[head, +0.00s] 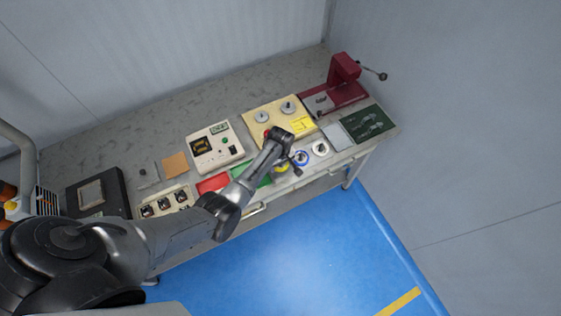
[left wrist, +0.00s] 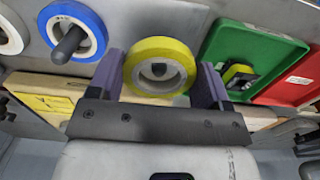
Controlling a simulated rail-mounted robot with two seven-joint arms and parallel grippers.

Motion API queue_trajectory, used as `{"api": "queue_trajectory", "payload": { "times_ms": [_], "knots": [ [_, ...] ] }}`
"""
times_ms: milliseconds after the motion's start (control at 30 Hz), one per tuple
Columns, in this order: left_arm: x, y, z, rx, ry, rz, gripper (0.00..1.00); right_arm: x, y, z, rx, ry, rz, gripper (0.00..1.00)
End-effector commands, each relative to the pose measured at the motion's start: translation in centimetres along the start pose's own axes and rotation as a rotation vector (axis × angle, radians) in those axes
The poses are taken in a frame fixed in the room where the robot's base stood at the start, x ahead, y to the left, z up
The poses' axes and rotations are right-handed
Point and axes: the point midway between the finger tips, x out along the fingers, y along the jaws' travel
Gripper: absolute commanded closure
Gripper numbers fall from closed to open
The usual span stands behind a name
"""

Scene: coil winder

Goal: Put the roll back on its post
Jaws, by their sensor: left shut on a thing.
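The yellow roll (left wrist: 135,62) sits between the two purple fingers of my left gripper (left wrist: 158,78), which is shut on it. In the head view the yellow roll (head: 281,169) shows partly, beneath my left wrist near the bench's front edge. A grey round shape shows in its hole; I cannot tell whether it is a post or whether the roll touches the bench. A blue-rimmed roll (left wrist: 93,20) sits around a dark post (left wrist: 68,45) beside it. It also shows in the head view (head: 301,159). My right gripper is out of view.
A white roll (head: 320,148) lies beyond the blue one. A green tray (left wrist: 226,42) holding a dark-and-yellow item and a red tray (left wrist: 292,83) lie on the yellow roll's other side. Behind stand a cream plate with discs (head: 275,116) and a red press (head: 340,85).

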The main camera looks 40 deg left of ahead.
Motion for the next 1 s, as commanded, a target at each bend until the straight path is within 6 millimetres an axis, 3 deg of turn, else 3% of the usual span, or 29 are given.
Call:
{"api": "queue_trajectory", "payload": {
  "times_ms": [1000],
  "knots": [
    [3.0, 0.0, 0.0, 0.0, 0.0, 0.0, 0.51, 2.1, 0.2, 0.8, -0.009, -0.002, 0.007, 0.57]
  ]
}}
